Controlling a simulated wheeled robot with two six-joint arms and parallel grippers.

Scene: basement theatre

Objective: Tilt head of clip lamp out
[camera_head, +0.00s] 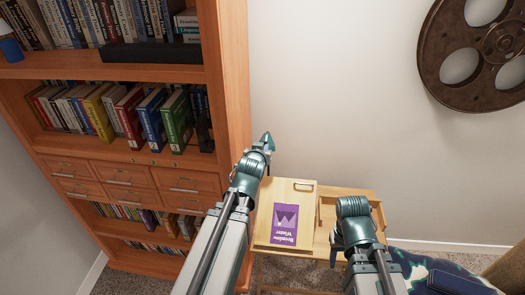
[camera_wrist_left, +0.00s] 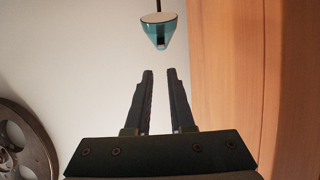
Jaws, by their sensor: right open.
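The clip lamp's teal head (camera_wrist_left: 158,32), with a pale inside and a dark stem, shows in the left wrist view just beyond my left gripper (camera_wrist_left: 160,72). The gripper's two dark fingers are apart with nothing between them. The lamp head is clear of the fingertips. In the head view a teal cone (camera_head: 267,139), seemingly the lamp head, shows at the end of my left arm; the arm hides the rest of the lamp. My right gripper (camera_head: 338,252) is low at the right, over the wooden table, open and partly hidden by its wrist.
A wooden bookcase (camera_head: 232,80) full of books stands at the left. A small wooden table (camera_head: 325,225) bears a tray (camera_head: 306,187) with a purple book (camera_head: 285,225). A large film reel (camera_head: 430,60) hangs on the pale wall. A dark patterned seat (camera_head: 415,268) is at lower right.

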